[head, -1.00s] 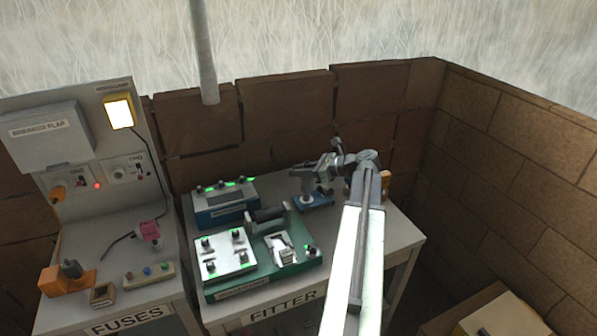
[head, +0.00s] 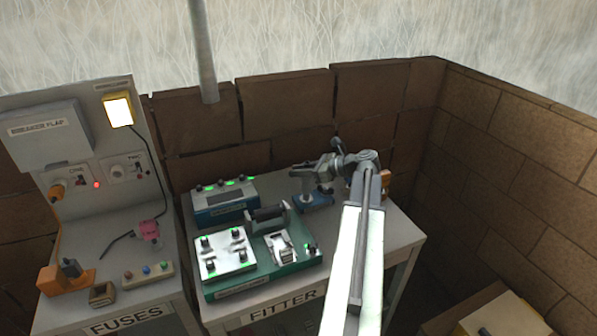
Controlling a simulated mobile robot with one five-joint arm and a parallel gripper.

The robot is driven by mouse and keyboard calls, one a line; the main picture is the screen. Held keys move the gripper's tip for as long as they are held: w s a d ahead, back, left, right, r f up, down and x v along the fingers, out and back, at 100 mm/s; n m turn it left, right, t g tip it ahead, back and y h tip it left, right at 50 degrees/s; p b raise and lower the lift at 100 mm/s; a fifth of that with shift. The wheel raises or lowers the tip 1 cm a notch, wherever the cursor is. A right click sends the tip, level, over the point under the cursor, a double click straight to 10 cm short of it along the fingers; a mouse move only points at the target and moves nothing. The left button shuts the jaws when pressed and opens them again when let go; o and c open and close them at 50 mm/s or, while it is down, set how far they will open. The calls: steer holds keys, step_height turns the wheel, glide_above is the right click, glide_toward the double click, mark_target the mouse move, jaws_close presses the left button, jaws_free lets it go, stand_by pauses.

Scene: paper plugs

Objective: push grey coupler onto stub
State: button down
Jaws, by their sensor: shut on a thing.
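My gripper (head: 303,172) is at the far end of my arm, over the back right of the fitter table. It is shut on a small grey piece (head: 308,186), which looks like the grey coupler. The piece is upright, directly above a small blue base (head: 315,203). The stub on this base is mostly hidden by the grey piece and gripper. I cannot tell from this distance whether the coupler is around the stub or only touching its top.
A green fixture (head: 265,284) with a silver plate and a black handle stands in front on the fitter table (head: 400,247). A blue box (head: 225,207) with green lights is left of the gripper. A brown block (head: 386,180) stands behind my arm. The fuses bench is at left.

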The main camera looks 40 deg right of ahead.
mark_target(312, 178)
steer(key=shift+f+b, duration=1.85)
steer(key=shift+f, duration=0.05)
steer(key=shift+r, duration=0.1)
steer(key=c, duration=1.2)
jaws_free()
steer(key=shift+c, duration=0.2)
steer(key=shift+p+v, duration=1.5)
steer(key=shift+v, duration=2.45)
